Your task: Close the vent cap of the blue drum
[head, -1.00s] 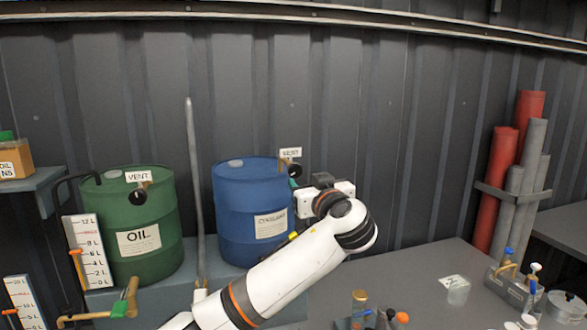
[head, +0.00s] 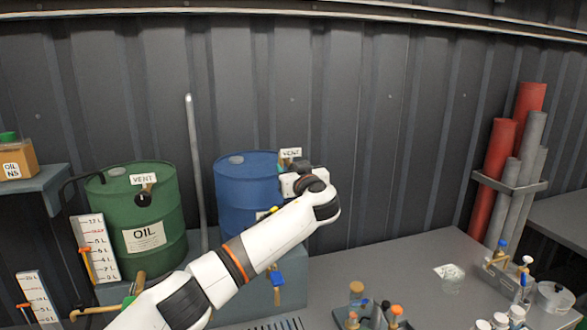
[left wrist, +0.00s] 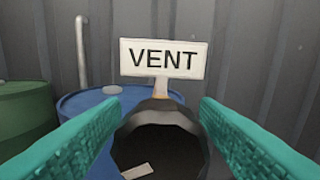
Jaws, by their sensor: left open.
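The blue drum (head: 240,175) stands on a grey ledge, its right side and label largely covered by my left arm. Its white VENT sign (head: 290,153) stands at the right of its top; the fitting below it is mostly hidden by my wrist. In the left wrist view, the VENT sign (left wrist: 163,59) rises behind a dark round vent cap or mouth (left wrist: 158,148), with a small pale mark low inside it. My left gripper (left wrist: 160,106) is open, with its teal fingers on either side of this round part. I cannot tell whether they touch it. My right gripper is not in view.
The green OIL drum (head: 140,215) stands left of the blue one. A thin grey pipe (head: 194,165) rises between them. The corrugated wall is close behind. Small valves and jars stand on the bench (head: 400,262) at the right, with clear room between.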

